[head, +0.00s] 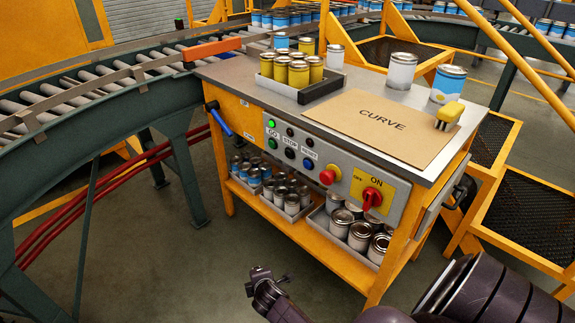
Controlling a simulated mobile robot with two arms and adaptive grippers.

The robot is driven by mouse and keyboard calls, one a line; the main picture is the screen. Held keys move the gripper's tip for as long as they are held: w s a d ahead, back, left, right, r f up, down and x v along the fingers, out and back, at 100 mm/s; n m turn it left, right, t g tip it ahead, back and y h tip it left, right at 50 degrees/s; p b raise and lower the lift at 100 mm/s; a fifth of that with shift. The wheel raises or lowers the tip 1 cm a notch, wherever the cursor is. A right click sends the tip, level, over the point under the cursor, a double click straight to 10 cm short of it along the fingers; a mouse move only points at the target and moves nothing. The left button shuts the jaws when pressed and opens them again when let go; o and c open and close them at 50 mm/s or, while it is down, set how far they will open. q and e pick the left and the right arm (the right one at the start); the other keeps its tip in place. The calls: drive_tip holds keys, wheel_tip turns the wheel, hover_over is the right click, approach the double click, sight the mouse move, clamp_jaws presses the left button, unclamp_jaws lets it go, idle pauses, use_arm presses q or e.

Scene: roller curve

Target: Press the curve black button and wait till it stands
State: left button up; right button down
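The control panel (345,164) is on the front of the steel-topped bench with the brown CURVE sign (375,125). The black button (290,153) sits in the lower row, between a green button (272,143) and a blue button (309,163). Above them is a row of lamps: the green lamp (271,124) is lit and the other two are dark. My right gripper (264,280) is low at the bottom middle, in front of the bench and well below the panel, apart from it. Whether its fingers are open is unclear. My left gripper is out of view.
A red mushroom button (329,175) and a red rotary switch (373,198) are right of the small buttons. A blue handle (219,121) sticks out at the left. Cans fill the lower shelf. A roller conveyor (95,82) curves past the left. Floor before the bench is clear.

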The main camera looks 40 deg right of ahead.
use_arm(q)
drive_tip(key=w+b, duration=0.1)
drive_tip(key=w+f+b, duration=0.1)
drive_tip(key=b, duration=0.1)
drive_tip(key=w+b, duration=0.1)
drive_tip(key=b, duration=0.1)
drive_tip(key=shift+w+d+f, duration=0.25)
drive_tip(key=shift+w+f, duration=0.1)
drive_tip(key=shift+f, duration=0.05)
use_arm(e)
drive_tip(key=w+d+r+n+t+h, duration=0.1)
drive_tip(key=w+d+r, duration=0.3)
drive_tip(key=r, duration=0.5)
drive_tip(key=w+d+r+n+t+h, duration=0.1)
drive_tip(key=w+d+r+n+h, duration=0.2)
drive_tip(key=r, duration=0.6)
drive_tip(key=w+d+r+n+t+h, duration=0.2)
drive_tip(key=w+d+r, duration=0.4)
drive_tip(key=r, duration=0.3)
drive_tip(key=shift+r+n+h, duration=0.2)
drive_tip(key=shift+n+h, duration=0.2)
drive_tip(key=shift+h, duration=0.1)
use_arm(q)
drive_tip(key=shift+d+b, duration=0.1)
drive_tip(key=shift+b, duration=0.2)
use_arm(e)
drive_tip(key=shift+d, duration=0.1)
